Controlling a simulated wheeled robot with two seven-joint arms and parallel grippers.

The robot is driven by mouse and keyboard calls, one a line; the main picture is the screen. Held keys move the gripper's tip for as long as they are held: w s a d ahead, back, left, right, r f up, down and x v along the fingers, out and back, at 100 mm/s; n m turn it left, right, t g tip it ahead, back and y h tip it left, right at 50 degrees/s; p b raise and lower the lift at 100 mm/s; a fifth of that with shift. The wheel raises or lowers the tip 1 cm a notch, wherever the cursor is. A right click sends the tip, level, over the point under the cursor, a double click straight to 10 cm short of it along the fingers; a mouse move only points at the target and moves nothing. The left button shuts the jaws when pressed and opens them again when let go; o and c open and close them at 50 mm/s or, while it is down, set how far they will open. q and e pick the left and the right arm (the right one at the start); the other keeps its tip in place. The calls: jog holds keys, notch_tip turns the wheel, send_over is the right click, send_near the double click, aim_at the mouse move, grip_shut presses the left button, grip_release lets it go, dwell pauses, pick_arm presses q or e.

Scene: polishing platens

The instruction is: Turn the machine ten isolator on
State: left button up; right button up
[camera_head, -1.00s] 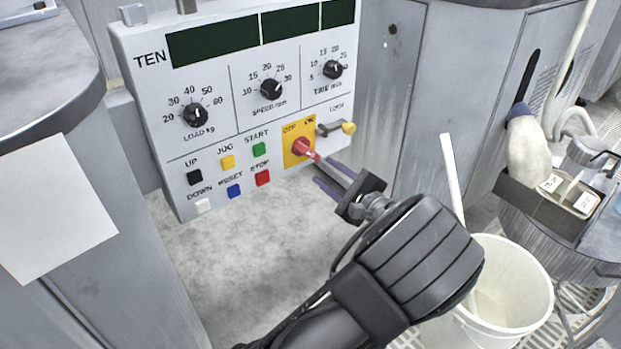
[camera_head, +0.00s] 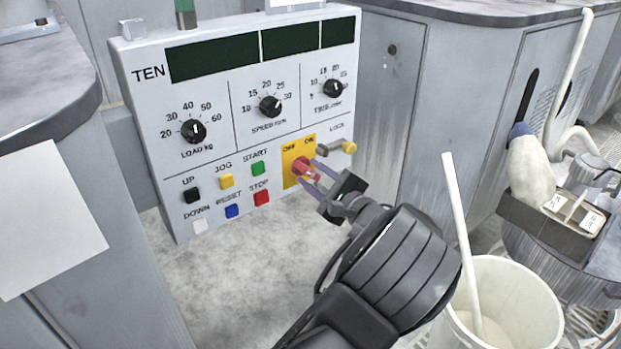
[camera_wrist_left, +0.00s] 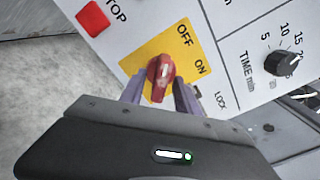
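The white control panel marked TEN (camera_head: 148,125) stands in the middle left of the head view. Its isolator is a red rotary handle (camera_head: 303,166) on a yellow plate (camera_head: 291,152) marked OFF and ON. In the left wrist view the red handle (camera_wrist_left: 160,72) shows on the yellow plate (camera_wrist_left: 178,42), its pointer not clearly at either word. My left gripper (camera_head: 314,174) is open, with its purple fingers on either side of the handle. In the left wrist view the fingers (camera_wrist_left: 160,92) flank the handle; contact is not clear. My right gripper is not in view.
The lock (camera_head: 347,147) sticks out just right of the yellow plate. The red STOP button (camera_head: 261,198) and other buttons lie to its left. A white bucket (camera_head: 520,300) with a stick stands at lower right. A grey cabinet (camera_head: 450,100) stands behind.

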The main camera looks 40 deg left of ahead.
pick_arm(q)
jog(key=shift+w+a, duration=0.15)
jog(key=shift+a, duration=0.4)
grip_shut()
